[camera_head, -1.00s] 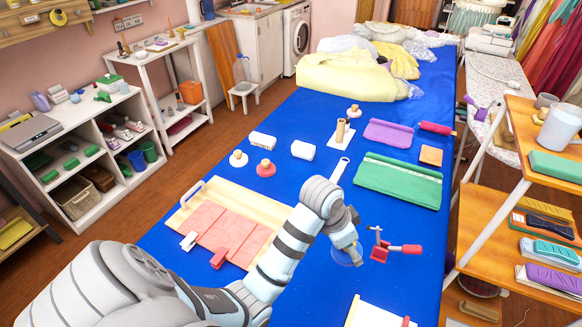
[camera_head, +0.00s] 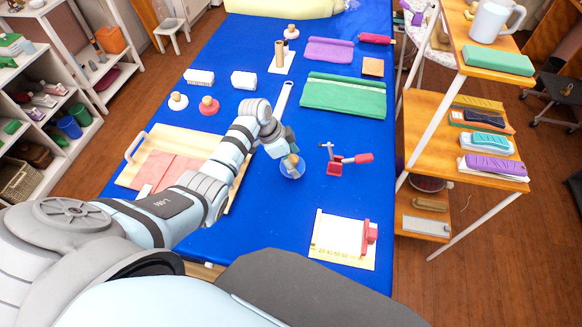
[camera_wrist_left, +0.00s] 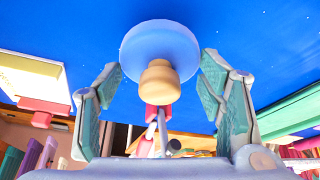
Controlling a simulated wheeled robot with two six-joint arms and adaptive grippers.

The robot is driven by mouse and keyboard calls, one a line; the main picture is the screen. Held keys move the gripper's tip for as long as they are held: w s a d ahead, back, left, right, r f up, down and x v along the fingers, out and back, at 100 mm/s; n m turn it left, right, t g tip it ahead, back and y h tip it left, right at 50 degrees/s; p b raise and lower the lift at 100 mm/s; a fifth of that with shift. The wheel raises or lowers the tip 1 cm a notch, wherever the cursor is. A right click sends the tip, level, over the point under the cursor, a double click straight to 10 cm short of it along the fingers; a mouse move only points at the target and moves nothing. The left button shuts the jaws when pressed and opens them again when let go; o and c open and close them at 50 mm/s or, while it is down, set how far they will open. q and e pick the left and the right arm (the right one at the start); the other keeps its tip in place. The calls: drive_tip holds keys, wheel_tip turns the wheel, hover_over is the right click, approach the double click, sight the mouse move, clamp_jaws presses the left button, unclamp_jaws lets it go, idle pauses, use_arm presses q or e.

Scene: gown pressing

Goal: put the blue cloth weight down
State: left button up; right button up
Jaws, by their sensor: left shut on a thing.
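The blue cloth weight (camera_head: 292,170) is a pale blue disc with a wooden knob. It is over the blue table, left of a red-handled clamp. My left gripper (camera_head: 287,152) is shut on its knob from above, partly hiding it. In the left wrist view the weight (camera_wrist_left: 160,45) shows between the two teal-padded fingers (camera_wrist_left: 160,90), its disc against the blue tabletop. I cannot tell whether the disc touches the table. My right gripper is not in view.
The red-handled clamp (camera_head: 340,162) stands close right of the weight. A wooden board with pink cloth (camera_head: 160,165) lies left, a green folded cloth (camera_head: 345,97) behind. A white pad with a red clip (camera_head: 342,240) lies in front. Two knobbed weights (camera_head: 209,105) stand farther back.

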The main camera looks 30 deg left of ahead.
use_arm(q)
wheel_tip(320, 180, down, 4)
drive_tip(key=shift+d+r+b, duration=0.1)
drive_tip(key=shift+r+b, duration=0.15)
drive_tip(key=shift+b, duration=0.25)
drive_tip(key=shift+s+r, duration=0.1)
drive_tip(key=o, duration=1.6)
drive_tip(key=shift+o, duration=0.2)
drive_tip(key=p+v, duration=0.3)
drive_tip(key=v, duration=0.9)
